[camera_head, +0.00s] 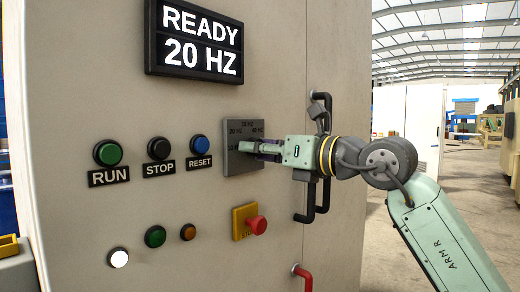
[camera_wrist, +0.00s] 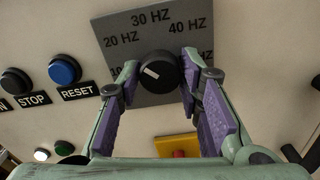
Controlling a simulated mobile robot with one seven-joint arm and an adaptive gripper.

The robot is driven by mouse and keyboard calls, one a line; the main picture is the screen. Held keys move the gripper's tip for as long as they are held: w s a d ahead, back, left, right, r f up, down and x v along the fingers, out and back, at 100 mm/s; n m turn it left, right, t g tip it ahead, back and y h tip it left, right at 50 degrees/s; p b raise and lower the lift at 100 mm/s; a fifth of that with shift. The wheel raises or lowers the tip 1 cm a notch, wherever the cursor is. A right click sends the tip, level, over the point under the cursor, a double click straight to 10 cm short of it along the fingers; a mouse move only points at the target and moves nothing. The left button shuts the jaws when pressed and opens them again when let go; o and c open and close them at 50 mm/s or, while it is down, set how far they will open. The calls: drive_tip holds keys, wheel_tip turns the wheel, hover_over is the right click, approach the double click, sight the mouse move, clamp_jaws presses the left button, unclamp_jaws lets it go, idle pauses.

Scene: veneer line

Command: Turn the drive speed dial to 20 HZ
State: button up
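The drive speed dial (camera_wrist: 158,72) is a round black knob with a white mark on its upper left, slanting toward the 20 HZ side. It sits on a grey plate (camera_wrist: 147,98) labelled 20, 30 and 40 HZ; a lower label is partly hidden. The plate also shows in the head view (camera_head: 233,130), where my gripper hides the dial. My gripper (camera_wrist: 160,75) has its two fingers apart, one on each side of the dial. I cannot tell whether the fingertips touch it. The display (camera_head: 200,40) reads READY 20 HZ.
RUN (camera_head: 108,153), STOP (camera_head: 159,149) and RESET (camera_head: 200,146) buttons are left of the plate. A red emergency stop (camera_head: 257,225) on a yellow base sticks out below. Black door handles (camera_head: 323,195) stand right, near my wrist. A red handle (camera_head: 303,278) is lower down.

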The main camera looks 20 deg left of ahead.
drive_tip(key=o, duration=0.3)
drive_tip(key=v, duration=1.2)
